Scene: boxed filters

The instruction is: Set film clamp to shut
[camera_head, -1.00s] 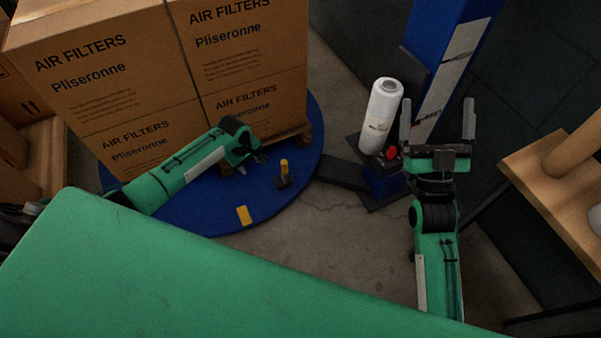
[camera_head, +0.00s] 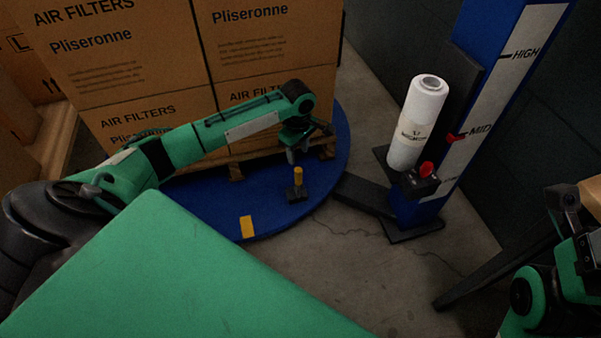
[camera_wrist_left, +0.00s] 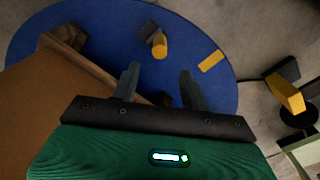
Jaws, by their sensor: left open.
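The film clamp (camera_head: 297,192), a small black base with a yellow-tipped post standing upright, sits on the blue turntable (camera_head: 262,212) near its front edge. In the left wrist view the clamp (camera_wrist_left: 158,44) shows beyond the fingertips, between them and slightly above. My left gripper (camera_head: 305,150) is open and empty, over the turntable just behind and above the clamp, apart from it. Its two fingers (camera_wrist_left: 160,80) are spread in the left wrist view. Part of my right arm shows at the lower right edge; its fingers are not seen.
Stacked air filter boxes (camera_head: 150,70) on a pallet (camera_head: 237,170) stand close behind my left arm. A blue mast (camera_head: 500,75) with a white film roll (camera_head: 418,120) and red knob (camera_head: 426,168) stands to the right. A yellow mark (camera_head: 247,227) lies on the turntable's front.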

